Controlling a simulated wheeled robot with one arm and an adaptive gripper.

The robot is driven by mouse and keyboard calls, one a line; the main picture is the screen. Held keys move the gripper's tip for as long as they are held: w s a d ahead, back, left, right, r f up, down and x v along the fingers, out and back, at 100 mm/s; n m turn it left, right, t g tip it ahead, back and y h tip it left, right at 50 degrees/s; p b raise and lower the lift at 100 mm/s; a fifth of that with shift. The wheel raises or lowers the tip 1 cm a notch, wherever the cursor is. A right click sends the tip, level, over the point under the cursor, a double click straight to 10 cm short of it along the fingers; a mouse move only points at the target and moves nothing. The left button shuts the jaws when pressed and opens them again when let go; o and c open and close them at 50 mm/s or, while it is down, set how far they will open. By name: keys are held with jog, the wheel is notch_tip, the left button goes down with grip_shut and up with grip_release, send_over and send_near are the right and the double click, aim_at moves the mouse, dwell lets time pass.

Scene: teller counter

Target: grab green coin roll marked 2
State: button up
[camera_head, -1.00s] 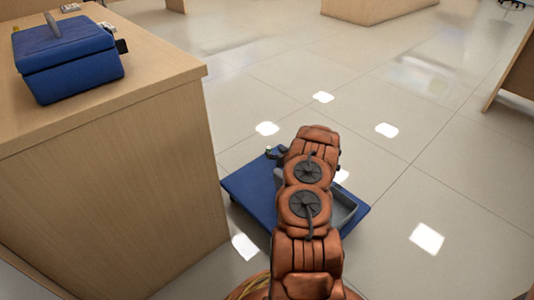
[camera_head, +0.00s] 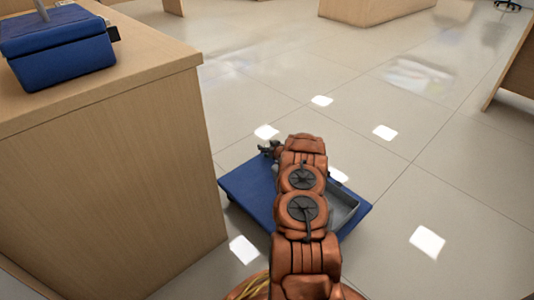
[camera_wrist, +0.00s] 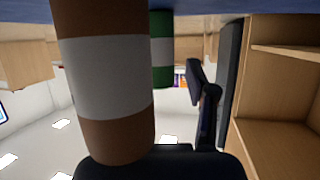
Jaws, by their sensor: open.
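In the wrist view, which looks upside down, a green coin roll with a pale band (camera_wrist: 162,48) stands end-on against a blue surface (camera_wrist: 200,8). Its number cannot be seen. A larger-looking brown roll with a white band (camera_wrist: 105,80) is much closer to the camera and partly covers the green one on its left. My gripper is open; one dark finger (camera_wrist: 203,90) shows just right of the green roll, apart from it in the picture, and the other is hidden. In the head view my gripper (camera_head: 269,148) is at the far edge of a low blue platform (camera_head: 245,185); no roll is clear there.
A grey tray (camera_head: 345,208) sits on the platform, partly behind my arm. A wooden counter (camera_head: 120,165) with a blue box (camera_head: 60,50) stands close on the left. Open tiled floor (camera_head: 420,180) lies to the right and beyond.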

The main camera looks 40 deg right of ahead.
grip_shut()
dwell(0.4)
